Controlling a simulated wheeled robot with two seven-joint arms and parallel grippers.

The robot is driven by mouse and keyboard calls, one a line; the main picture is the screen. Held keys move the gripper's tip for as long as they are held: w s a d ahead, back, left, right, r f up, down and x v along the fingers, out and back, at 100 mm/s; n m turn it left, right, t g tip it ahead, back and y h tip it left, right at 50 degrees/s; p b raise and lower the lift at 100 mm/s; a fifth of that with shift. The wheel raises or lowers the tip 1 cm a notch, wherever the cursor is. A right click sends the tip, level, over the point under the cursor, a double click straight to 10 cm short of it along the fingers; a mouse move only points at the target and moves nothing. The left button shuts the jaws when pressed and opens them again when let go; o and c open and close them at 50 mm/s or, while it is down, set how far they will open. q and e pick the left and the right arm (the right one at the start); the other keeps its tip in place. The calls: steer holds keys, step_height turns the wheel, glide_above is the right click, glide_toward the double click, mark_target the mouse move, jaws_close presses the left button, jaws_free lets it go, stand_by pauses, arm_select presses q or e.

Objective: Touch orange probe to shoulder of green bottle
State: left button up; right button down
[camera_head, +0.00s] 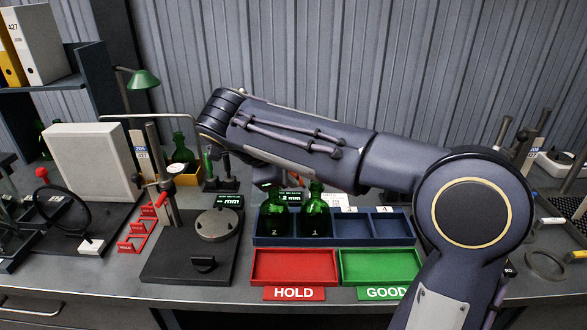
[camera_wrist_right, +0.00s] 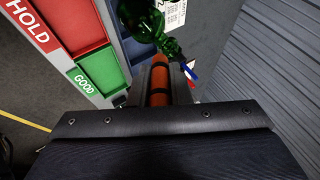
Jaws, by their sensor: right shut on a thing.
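My right gripper (camera_wrist_right: 159,84) is shut on the orange probe (camera_wrist_right: 158,98), an orange cylinder with dark bands. The probe's far end points at a green bottle (camera_wrist_right: 139,18) at the top of the wrist view and overlaps it there; I cannot tell whether they touch. In the head view, two green bottles stand upright in the blue rack: bottle 2 (camera_head: 274,219) and bottle 1 (camera_head: 315,217). My left gripper is out of view.
The blue rack (camera_head: 385,239) has empty compartments at right. A red HOLD tray (camera_head: 294,266) and a green GOOD tray (camera_head: 380,266) lie in front, both empty. A dark gauge stand (camera_head: 165,262) is at left. Another green bottle (camera_head: 180,147) stands in a yellow holder behind.

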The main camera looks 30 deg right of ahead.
step_height(320, 180, down, 6)
steer(key=b, duration=0.3)
steer(key=shift+s+b, duration=0.1)
steer(key=shift+b, duration=0.35)
stand_by(0.4)
steer(key=shift+f, duration=0.15)
steer(key=shift+d+f+b, duration=0.3)
steer(key=shift+d+b, duration=0.05)
steer(key=shift+b, duration=0.25)
steer(key=shift+w+d+f+b, duration=0.25)
steer(key=shift+f+b, duration=0.1)
steer(key=shift+b, duration=0.6)
stand_by(2.2)
steer(key=shift+a+r, duration=0.15)
steer(key=shift+r, duration=0.05)
stand_by(0.4)
steer(key=shift+p+v, duration=0.55)
steer(key=shift+v, duration=0.8)
steer(key=shift+s+r+p, duration=0.1)
steer(key=shift+r+p, duration=2.2)
steer(key=shift+r, duration=1.05)
